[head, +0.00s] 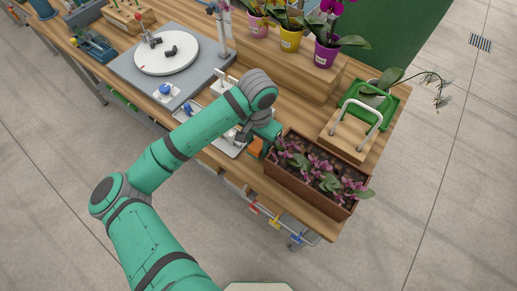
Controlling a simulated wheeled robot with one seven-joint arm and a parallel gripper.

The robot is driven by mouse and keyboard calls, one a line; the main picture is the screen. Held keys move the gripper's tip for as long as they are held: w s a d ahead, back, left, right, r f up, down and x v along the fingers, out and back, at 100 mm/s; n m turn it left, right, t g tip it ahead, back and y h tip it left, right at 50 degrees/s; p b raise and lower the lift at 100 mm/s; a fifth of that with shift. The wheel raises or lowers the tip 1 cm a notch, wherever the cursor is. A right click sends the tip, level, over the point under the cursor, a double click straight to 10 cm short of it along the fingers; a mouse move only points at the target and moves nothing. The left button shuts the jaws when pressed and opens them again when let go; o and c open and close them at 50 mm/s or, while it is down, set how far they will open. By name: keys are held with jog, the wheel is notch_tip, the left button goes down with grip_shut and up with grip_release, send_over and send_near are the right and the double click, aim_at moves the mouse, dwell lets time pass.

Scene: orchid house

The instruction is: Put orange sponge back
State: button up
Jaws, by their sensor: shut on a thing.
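The orange sponge (256,149) shows as a small orange patch beside the left end of the brown planter box. My gripper (247,141) reaches down there from the end of my teal arm and is shut on the sponge. The wrist and fingers hide most of the sponge, so I cannot tell whether it touches the surface below. A light metal tray (226,146) lies just left of my gripper, partly behind my arm.
The brown planter (309,190) with purple orchids stands close on the right. A wooden block with a white handle (351,134) is behind it. Potted orchids stand on a wooden step (285,70). A grey turntable unit (167,52) is at the left. Hooks with coloured tags hang below the front edge.

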aim_at(258, 150)
jog(key=shift+f, duration=1.65)
jog(key=shift+f, duration=0.1)
jog(key=o, duration=0.7)
jog(key=shift+o, duration=0.2)
notch_tip(258, 150, up, 12)
jog(key=shift+r, duration=0.15)
jog(key=shift+d, duration=0.1)
